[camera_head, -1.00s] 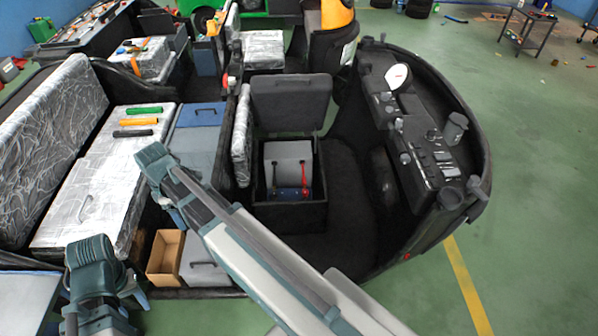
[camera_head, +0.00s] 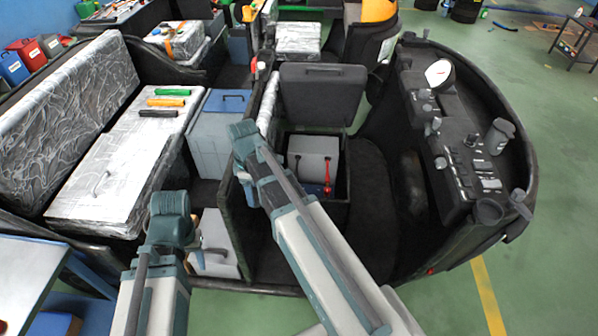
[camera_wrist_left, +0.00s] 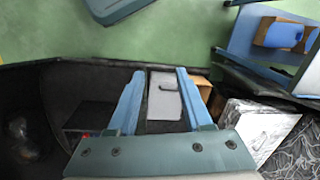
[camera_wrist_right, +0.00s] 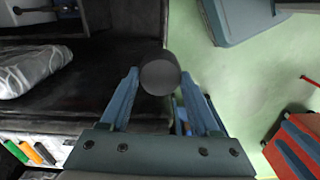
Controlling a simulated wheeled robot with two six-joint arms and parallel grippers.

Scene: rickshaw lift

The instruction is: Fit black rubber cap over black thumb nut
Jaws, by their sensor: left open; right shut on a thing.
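My right gripper (camera_wrist_right: 160,88) is shut on a dark round piece, likely the black rubber cap (camera_wrist_right: 160,76), with its round face towards the right wrist camera. In the head view my right arm reaches beside the open black box (camera_head: 345,185), and its fingers and the cap are not clear there. A pale grey battery (camera_head: 313,152) stands in that box, with a red part (camera_head: 327,178) at its front. I cannot make out the black thumb nut. My left gripper (camera_wrist_left: 158,72) is open and empty above a grey panel with a handle (camera_wrist_left: 164,100).
The box's raised lid (camera_head: 322,92) stands behind it. A dark console (camera_head: 455,130) curves round the right. A white wrapped bench (camera_head: 115,170) with three coloured tubes lies left, beside a blue-topped case (camera_head: 222,115).

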